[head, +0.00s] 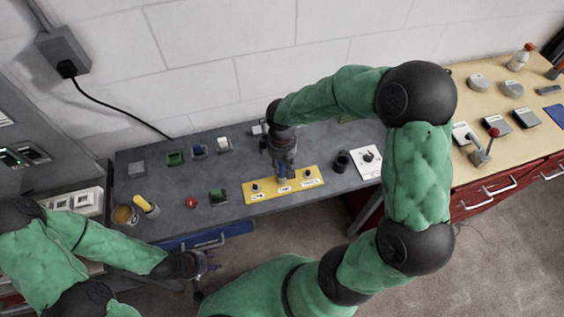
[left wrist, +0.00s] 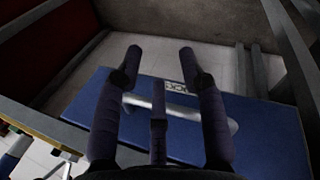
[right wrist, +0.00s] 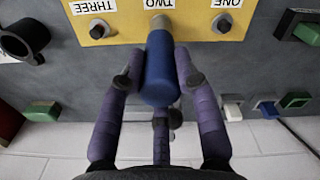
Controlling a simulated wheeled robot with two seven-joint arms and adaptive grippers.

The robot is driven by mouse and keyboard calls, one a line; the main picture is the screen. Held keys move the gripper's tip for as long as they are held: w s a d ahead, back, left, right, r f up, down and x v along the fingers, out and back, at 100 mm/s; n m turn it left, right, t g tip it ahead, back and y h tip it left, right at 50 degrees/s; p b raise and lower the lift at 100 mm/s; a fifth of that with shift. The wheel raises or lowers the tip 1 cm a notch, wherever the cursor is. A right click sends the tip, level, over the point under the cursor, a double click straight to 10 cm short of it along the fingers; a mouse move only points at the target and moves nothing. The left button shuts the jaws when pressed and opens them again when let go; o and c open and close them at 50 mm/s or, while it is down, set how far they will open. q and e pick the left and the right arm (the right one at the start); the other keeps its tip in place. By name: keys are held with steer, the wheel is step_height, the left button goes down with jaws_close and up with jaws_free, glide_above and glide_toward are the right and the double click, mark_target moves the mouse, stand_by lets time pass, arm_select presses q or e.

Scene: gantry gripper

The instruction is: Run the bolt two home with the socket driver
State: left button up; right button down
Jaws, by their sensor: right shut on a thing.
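A yellow plate (head: 248,196) lies on the grey bench, with labels ONE, TWO and THREE; it also shows in the right wrist view (right wrist: 118,28). Bolt one (right wrist: 221,24) and bolt three (right wrist: 98,29) stand on it. My right gripper (right wrist: 160,84) is shut on the blue socket driver (right wrist: 160,62). The driver's far end is at the TWO label and hides bolt two; I cannot tell whether it touches the bolt. My left gripper (head: 212,262) is open and empty, over the blue drawer (left wrist: 265,130) at the bench front.
A black round holder (head: 342,161) and a white plate with a knob (head: 367,161) stand right of the yellow plate. A red button (head: 191,202) and a green switch (head: 218,196) lie left of it. A wooden bench (head: 455,90) with a red-knobbed lever (head: 484,149) stands at right.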

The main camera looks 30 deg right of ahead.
steer(key=shift+f+b, duration=0.25)
steer(key=shift+b, duration=0.3)
stand_by(1.4)
steer(key=shift+r, duration=0.15)
steer(key=shift+r+p, duration=2.65)
steer(key=shift+r, duration=0.85)
steer(key=shift+f, duration=0.1)
